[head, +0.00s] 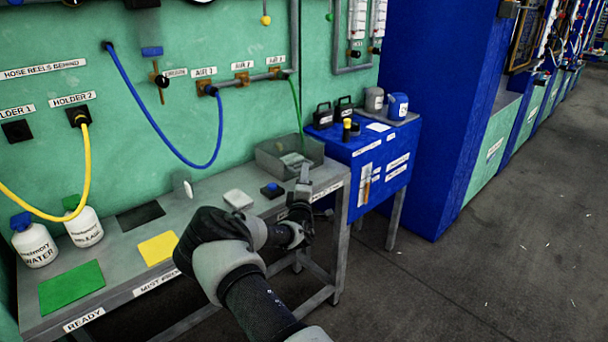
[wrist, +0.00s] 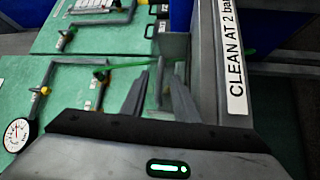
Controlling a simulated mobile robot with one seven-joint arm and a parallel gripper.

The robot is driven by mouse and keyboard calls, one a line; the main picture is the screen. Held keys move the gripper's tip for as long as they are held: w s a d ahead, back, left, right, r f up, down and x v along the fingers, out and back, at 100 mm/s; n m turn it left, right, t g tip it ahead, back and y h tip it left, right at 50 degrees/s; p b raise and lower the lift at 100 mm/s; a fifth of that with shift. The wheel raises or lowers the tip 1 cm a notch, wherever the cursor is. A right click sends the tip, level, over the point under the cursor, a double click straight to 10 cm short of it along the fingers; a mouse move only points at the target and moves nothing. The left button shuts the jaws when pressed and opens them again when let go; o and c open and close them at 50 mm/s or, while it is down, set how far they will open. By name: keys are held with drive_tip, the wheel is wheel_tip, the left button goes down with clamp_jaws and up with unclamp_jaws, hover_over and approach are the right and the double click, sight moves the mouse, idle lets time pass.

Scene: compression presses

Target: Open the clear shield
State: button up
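A see-through grey box-like shield (head: 268,161) stands at the far right end of the grey bench, against the green wall. Something green shows through it. My gripper (head: 303,172) is at its front right side in the head view; I cannot tell whether it touches the shield. In the wrist view my gripper (wrist: 158,95) shows two dark fingers spread apart. A thin grey upright piece appears between or beyond them, and I cannot tell whether it is part of the shield. A grey panel (wrist: 174,46) lies just past the fingertips.
The bench holds a small dark block with a blue top (head: 271,190), a white block (head: 238,199), a yellow mat (head: 158,248), a green mat (head: 71,287) and two white bottles. A blue cabinet (head: 362,160) with cans on top stands right of the bench. Hoses hang along the wall.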

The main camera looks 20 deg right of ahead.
drive_tip(key=shift+x, duration=1)
clamp_jaws()
drive_tip(key=shift+r, duration=0.1)
